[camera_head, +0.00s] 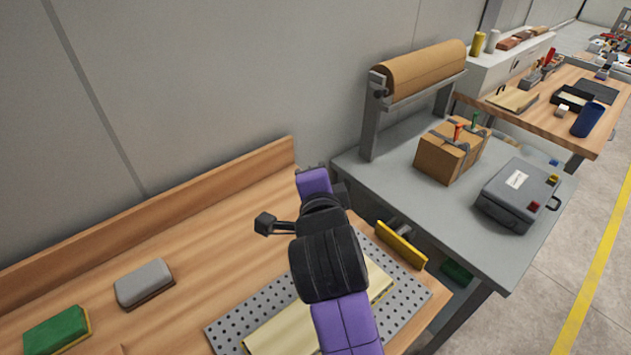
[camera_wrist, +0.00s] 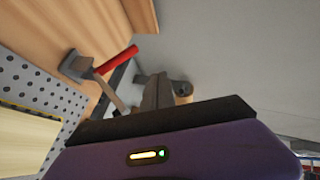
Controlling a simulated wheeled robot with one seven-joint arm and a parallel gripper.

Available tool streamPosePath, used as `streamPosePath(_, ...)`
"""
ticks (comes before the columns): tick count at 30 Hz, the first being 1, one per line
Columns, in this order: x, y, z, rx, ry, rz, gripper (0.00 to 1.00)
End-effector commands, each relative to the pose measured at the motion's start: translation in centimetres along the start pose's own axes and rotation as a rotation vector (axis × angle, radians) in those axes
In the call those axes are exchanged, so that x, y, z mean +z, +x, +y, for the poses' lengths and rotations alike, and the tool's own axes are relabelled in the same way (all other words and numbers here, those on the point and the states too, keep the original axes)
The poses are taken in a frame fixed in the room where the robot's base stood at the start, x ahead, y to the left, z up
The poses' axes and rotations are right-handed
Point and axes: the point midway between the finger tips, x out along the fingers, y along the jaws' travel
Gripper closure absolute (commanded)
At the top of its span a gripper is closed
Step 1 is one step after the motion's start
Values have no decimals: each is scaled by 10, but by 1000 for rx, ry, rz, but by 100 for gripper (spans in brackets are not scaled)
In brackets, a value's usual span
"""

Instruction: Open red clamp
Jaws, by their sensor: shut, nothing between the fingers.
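The red clamp (camera_wrist: 115,62) shows in the wrist view, with a red handle on a grey metal arm and a dark base. It is at the edge of the perforated metal plate (camera_wrist: 32,82). In the head view my arm hides the clamp. My gripper (camera_wrist: 157,80) shows in the wrist view as grey fingers above its purple body. It is shut and empty, to the right of the red handle and apart from it in the picture. A pale board (camera_head: 290,330) lies on the plate.
A grey table (camera_head: 400,190) holds a paper roll (camera_head: 425,68), a cardboard box (camera_head: 450,155) and a grey case (camera_head: 518,193). A grey block (camera_head: 144,280) and a green block (camera_head: 57,328) lie at left.

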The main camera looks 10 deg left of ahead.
Motion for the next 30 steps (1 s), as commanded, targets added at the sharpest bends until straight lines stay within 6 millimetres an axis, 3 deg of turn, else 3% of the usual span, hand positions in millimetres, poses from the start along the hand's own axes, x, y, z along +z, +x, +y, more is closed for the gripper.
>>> streamPosePath(3,1,-19,-8,-3,1,-1,100)
streamPosePath(9,2,-37,-16,-1,1,0,100)
streamPosePath(26,2,-40,-17,1,-3,1,100)
streamPosePath(30,2,-40,-23,-23,-70,1,100)
